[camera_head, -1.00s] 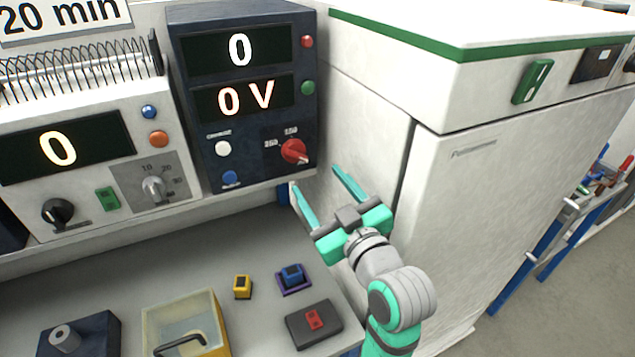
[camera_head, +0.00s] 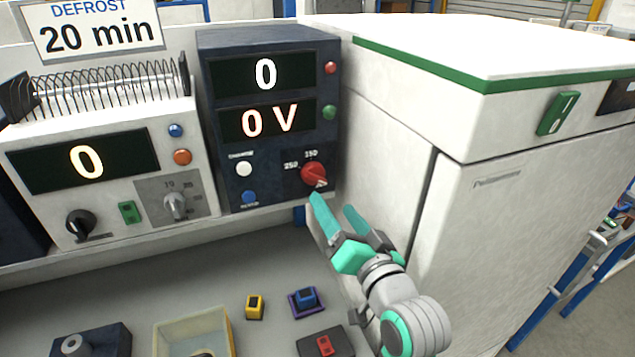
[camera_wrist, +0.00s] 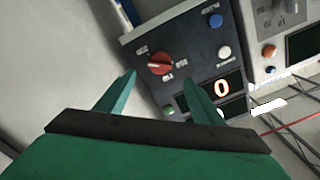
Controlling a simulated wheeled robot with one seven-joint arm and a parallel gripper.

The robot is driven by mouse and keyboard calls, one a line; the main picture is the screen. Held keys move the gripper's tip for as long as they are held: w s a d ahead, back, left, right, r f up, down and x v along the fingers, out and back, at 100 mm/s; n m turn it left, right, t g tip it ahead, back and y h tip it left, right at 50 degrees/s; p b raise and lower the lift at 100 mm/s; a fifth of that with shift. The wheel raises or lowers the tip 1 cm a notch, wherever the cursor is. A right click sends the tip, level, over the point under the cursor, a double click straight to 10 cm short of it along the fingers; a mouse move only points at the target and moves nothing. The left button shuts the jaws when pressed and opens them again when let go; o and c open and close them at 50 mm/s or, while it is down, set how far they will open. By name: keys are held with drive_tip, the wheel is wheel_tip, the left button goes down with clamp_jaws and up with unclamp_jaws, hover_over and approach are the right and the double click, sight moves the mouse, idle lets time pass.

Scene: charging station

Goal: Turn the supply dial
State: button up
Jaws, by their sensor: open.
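The supply dial is a red knob (camera_head: 314,174) at the lower right of the dark power supply (camera_head: 219,150). Labels around it read 250 and 150, and the displays above show 0 and 0 V. My gripper (camera_head: 333,207) is open and empty, just below and to the right of the dial, its teal fingers pointing up toward the panel. In the wrist view the red knob (camera_wrist: 161,63) shows beyond the two fingers (camera_wrist: 158,82), between their tips and slightly farther up. No contact with the knob is visible.
A white cabinet (camera_head: 520,215) stands close to my gripper on the right. A white unit with a grey dial (camera_head: 174,205) is left of the supply. Below are a yellow button block (camera_head: 255,307), a blue one (camera_head: 305,299) and a red-switch box (camera_head: 325,344).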

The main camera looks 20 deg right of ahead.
sight(317, 181)
drive_tip(key=w, duration=1)
drive_tip(key=shift+w+a, duration=0.15)
drive_tip(key=shift+w, duration=0.15)
drive_tip(key=c, duration=1)
